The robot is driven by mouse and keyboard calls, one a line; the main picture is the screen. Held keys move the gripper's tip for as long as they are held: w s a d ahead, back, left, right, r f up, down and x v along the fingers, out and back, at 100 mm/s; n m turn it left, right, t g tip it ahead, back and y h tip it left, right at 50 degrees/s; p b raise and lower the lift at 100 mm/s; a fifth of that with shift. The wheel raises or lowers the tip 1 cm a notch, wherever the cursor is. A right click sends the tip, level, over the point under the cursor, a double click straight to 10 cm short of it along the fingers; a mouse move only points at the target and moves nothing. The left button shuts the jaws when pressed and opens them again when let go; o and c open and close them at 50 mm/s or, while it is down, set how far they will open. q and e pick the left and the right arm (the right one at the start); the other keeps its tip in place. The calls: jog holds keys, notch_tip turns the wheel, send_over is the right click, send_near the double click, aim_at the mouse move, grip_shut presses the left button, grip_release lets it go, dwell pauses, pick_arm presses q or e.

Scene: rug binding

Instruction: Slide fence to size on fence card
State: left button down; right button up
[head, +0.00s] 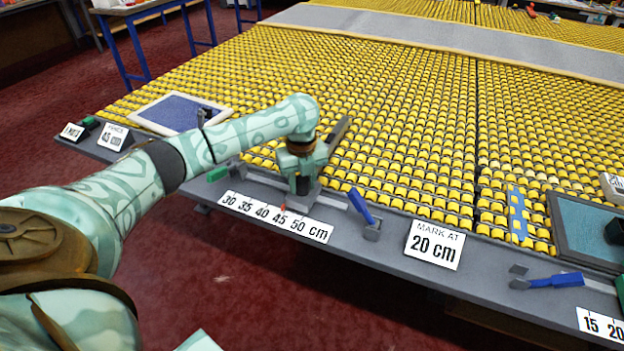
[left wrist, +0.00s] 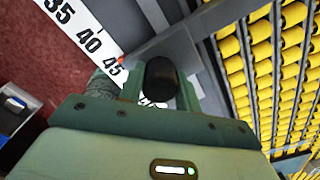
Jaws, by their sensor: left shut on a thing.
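The fence card (head: 113,137) at the table's left edge appears to read 45 cm. The scale strip (head: 275,217) along the front edge runs from 30 to 50 cm. The grey fence (head: 338,130) stands across its rail, partly hidden by my arm; it also shows in the left wrist view (left wrist: 195,43). Its orange pointer (left wrist: 120,61) is at about the 45 mark. My left gripper (head: 301,188) points down at the fence, shut on its black knob (left wrist: 160,78). My right gripper is out of view.
A blue-handled lever (head: 361,207) stands just right of the fence. A green-handled part (head: 217,174) is left of it. A white-framed blue panel (head: 180,112) lies at the far left. The "mark at 20 cm" card (head: 434,244) sits farther right. Yellow rollers cover the table.

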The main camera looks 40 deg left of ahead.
pick_arm(q)
jog(key=shift+d, duration=0.2)
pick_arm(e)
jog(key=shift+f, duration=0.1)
pick_arm(q)
jog(key=c, duration=1)
grip_release()
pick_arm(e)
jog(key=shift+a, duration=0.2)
pick_arm(q)
notch_tip(320, 180, up, 16)
jog(key=p, duration=0.7)
jog(key=shift+p, duration=0.3)
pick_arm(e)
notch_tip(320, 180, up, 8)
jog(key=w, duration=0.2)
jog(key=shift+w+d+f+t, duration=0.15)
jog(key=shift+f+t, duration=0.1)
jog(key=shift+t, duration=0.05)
